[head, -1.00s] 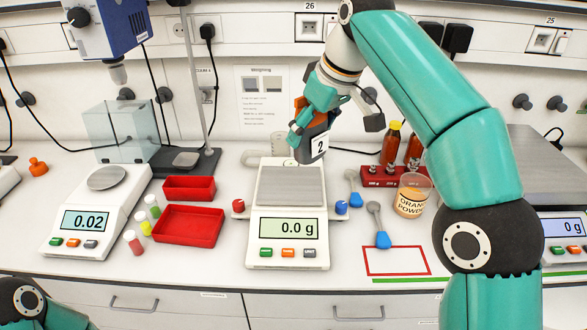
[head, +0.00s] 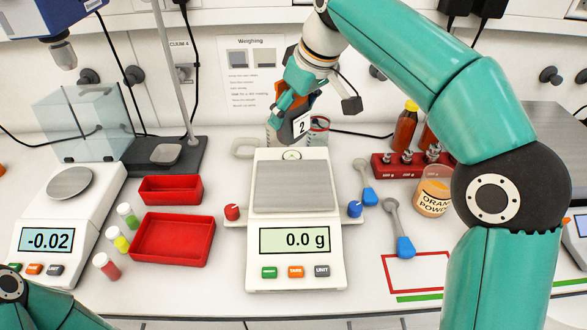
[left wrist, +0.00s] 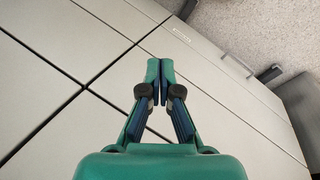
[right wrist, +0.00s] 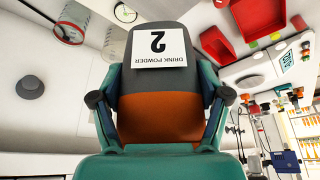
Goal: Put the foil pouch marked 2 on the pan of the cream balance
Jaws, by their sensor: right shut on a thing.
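My right gripper (head: 285,103) is shut on the foil pouch marked 2 (head: 300,126), a dark grey and orange pouch with a white label. The right wrist view shows the pouch (right wrist: 160,95) between the fingers, its label reading "DRINK POWDER 2". In the head view the pouch appears above the back of the cream balance (head: 295,277), near the far edge of its grey pan (head: 293,190). The pan is empty and the display reads 0.0 g. My left gripper (left wrist: 160,85) is in the left wrist view, fingertips together and empty, facing cabinet fronts.
A second scale (head: 66,220) reading -0.02 stands left, with small vials and two red trays (head: 172,240) between.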

